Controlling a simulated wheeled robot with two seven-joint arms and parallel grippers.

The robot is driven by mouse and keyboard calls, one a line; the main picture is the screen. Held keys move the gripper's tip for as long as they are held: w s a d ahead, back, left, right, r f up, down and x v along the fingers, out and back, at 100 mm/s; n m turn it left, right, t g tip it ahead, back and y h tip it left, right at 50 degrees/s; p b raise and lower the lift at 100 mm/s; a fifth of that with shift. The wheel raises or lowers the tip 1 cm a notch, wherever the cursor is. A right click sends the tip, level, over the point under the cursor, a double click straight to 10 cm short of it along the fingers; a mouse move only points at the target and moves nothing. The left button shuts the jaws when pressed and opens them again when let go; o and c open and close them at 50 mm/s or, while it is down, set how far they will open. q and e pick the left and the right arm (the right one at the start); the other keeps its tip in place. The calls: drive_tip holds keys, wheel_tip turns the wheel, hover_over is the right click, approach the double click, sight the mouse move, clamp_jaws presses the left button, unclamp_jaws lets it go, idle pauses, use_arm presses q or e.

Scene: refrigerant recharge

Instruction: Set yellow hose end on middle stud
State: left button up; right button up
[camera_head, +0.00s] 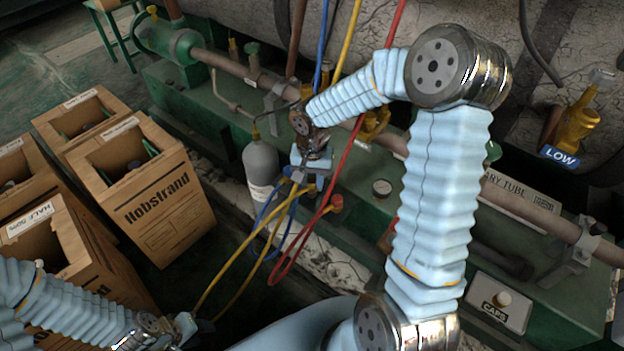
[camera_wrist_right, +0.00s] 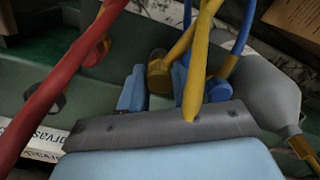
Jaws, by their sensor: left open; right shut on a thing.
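My right gripper (camera_head: 312,180) is beside the pipe rack in the head view, pointing down. In the right wrist view its two blue fingertips (camera_wrist_right: 155,88) are shut on the yellow hose end (camera_wrist_right: 160,72). The yellow hose (camera_wrist_right: 200,55) crosses in front of the fingers; in the head view it loops down to the lower left (camera_head: 228,262). The red hose end (camera_head: 337,203) is right of the gripper, and the blue hose end (camera_wrist_right: 218,90) is beside the fingers. My left gripper (camera_head: 187,328) is open at the lower left. I cannot make out the middle stud.
A grey cylinder (camera_head: 261,165) stands left of my right gripper. Cardboard boxes (camera_head: 150,190) fill the left side. A long pipe (camera_head: 530,215) runs along the green base. A CAPS plate (camera_head: 499,305) and a LOW valve (camera_head: 575,130) are at the right.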

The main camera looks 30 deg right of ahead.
drive_tip(key=shift+f+b, duration=0.45)
drive_tip(key=shift+f, duration=0.1)
drive_tip(key=o, duration=1.1)
